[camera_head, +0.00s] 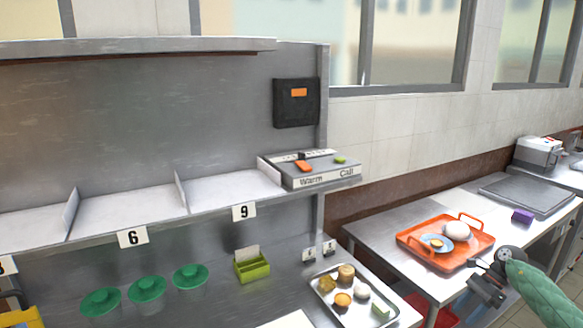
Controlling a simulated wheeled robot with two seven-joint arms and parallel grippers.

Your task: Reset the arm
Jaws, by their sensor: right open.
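My right gripper (484,279) is at the lower right, at the end of my green-sleeved arm. It is open, and I see nothing held in it. In the picture it is just right of and below an orange tray (424,258) on the side table. The gap between gripper and tray cannot be told exactly. The tray holds a blue plate (457,239) with a white round item (456,230) and a smaller dish (436,245). My left gripper is not in view.
A metal tray (322,293) with several food pieces stands on the counter. Green lids (146,289) and a green box (252,266) are to the left. A shelf (215,192) with numbered bays and a warm/call unit (318,172) is above. A purple box (522,216) sits at right.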

